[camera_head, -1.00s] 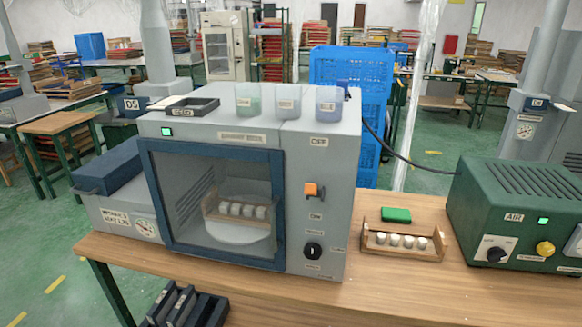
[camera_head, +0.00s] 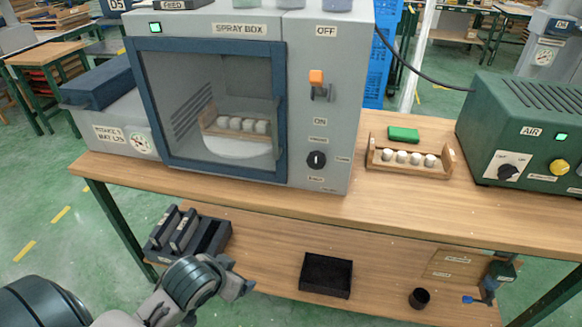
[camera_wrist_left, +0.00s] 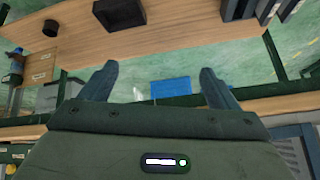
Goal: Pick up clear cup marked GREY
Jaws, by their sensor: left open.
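The spray box (camera_head: 335,100) stands on the wooden bench in the head view. On its top only the bottoms of the clear cups show, cut off by the upper picture edge. The middle one is the greyish cup (camera_head: 287,4), between a greenish cup (camera_head: 241,4) and a bluish cup (camera_head: 338,4). Their labels are out of view now. My left gripper (camera_head: 241,284) is low in front of the bench, far below the cups. It is open and empty in the left wrist view (camera_wrist_left: 159,72). My right gripper is not in view.
A green air unit (camera_head: 520,125) stands on the bench at right. A wooden rack (camera_head: 410,169) of white pieces sits beside the box, with a green block (camera_head: 403,134) behind. The lower shelf holds a slotted dark tray (camera_head: 222,240) and a black bin (camera_head: 326,275).

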